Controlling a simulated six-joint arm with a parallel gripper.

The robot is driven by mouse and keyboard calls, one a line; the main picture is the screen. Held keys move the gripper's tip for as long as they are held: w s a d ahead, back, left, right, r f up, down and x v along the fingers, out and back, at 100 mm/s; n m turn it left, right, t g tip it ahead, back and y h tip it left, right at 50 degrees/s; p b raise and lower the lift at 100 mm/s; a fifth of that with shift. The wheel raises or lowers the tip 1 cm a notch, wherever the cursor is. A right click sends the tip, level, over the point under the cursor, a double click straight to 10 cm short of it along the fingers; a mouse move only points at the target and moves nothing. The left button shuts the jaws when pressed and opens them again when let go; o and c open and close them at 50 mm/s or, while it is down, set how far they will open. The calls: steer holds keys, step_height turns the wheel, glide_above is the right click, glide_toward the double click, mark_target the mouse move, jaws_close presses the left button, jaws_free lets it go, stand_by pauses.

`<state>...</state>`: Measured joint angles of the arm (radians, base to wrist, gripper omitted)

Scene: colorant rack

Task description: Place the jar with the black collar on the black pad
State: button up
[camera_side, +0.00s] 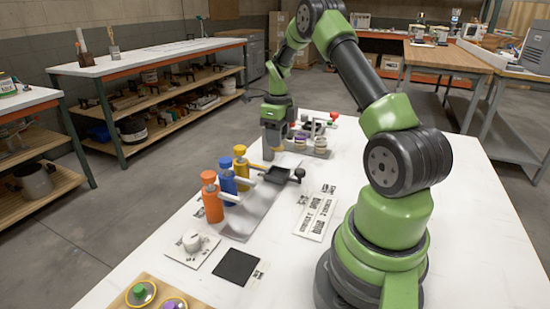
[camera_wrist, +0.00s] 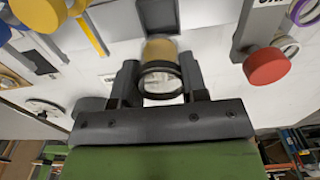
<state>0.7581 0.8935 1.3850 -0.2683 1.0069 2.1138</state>
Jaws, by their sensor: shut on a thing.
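My gripper (camera_side: 274,150) is low at the far end of the white table, by the grey jar rack. In the wrist view, its fingers (camera_wrist: 161,84) are shut on the jar with the black collar (camera_wrist: 160,48). The black collar rings the near end of the jar, and a tan part shows beyond it. In the side view the gripper mostly hides this jar. The black pad (camera_side: 237,267) is a flat square near the front of the table, bare and far from the gripper.
Orange (camera_side: 211,200), blue (camera_side: 227,178) and yellow (camera_side: 241,165) bottles stand between gripper and pad. A dark tray (camera_side: 281,176) lies beside them. A white round item (camera_side: 192,241) sits left of the pad. A rack (camera_side: 322,151) with jars is right of the gripper.

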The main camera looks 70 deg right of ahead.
step_height(320, 180, up, 2)
steer(key=shift+r, duration=0.15)
step_height(320, 180, up, 4)
steer(key=r, duration=0.1)
steer(key=n, duration=1.8)
glide_above(236, 266)
step_height(236, 266, down, 5)
steer(key=shift+f, duration=5.65)
